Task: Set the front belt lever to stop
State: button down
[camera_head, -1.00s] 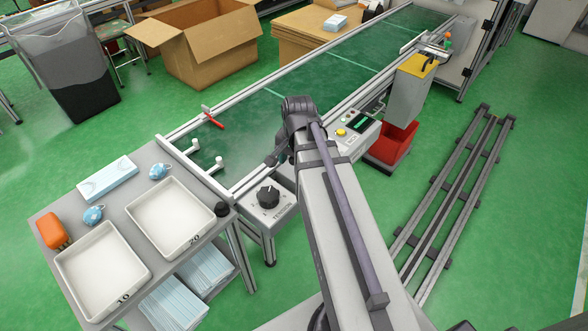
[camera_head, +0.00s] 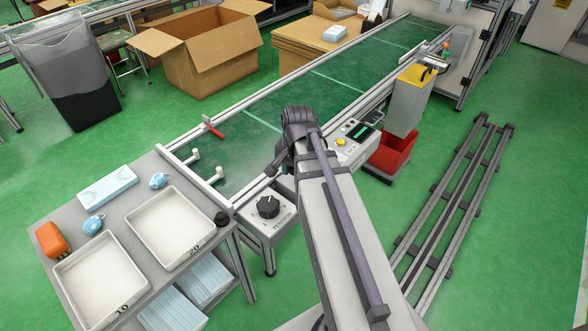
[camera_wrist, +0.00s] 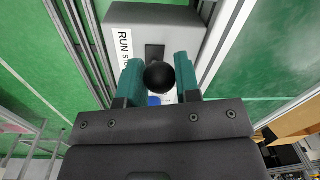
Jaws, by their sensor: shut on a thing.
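In the wrist view, the front belt lever shows as a round black knob (camera_wrist: 159,77) over a grey box (camera_wrist: 180,25). A white label (camera_wrist: 124,48) on the box reads RUN, with a second word partly hidden by the left finger. A dark slot (camera_wrist: 155,50) shows just above the knob, on the STOP word's side of the box. My gripper (camera_wrist: 159,68) has teal fingers shut on the knob from both sides. The lever's shaft is hidden, so its exact setting is unclear. In the head view, my arm hides the lever.
The green conveyor belt (camera_head: 330,82) runs beside my arm. A tension dial box (camera_head: 266,212) stands at its near end, beside a table with white trays (camera_head: 172,228). Floor rails (camera_head: 455,200) lie further right.

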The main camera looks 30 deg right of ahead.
jog(key=shift+w+d+r, duration=0.15)
jog(key=shift+d+r, duration=0.05)
jog(key=shift+d, duration=0.05)
jog(key=shift+w+d+r+p, duration=0.2)
jog(key=shift+d+p, duration=0.1)
jog(key=shift+d, duration=0.15)
jog(key=shift+w+d+r+p, duration=0.15)
jog(key=shift+d+p, duration=0.1)
jog(key=shift+d, duration=0.15)
jog(key=shift+w+d+r, duration=0.1)
jog(key=shift+w+d, duration=0.1)
jog(key=shift+d, duration=0.55)
jog(key=shift+w+d+r, duration=0.1)
jog(key=shift+w+d, duration=0.1)
jog(key=shift+d, duration=0.55)
jog(key=c, duration=0.8)
grip_release()
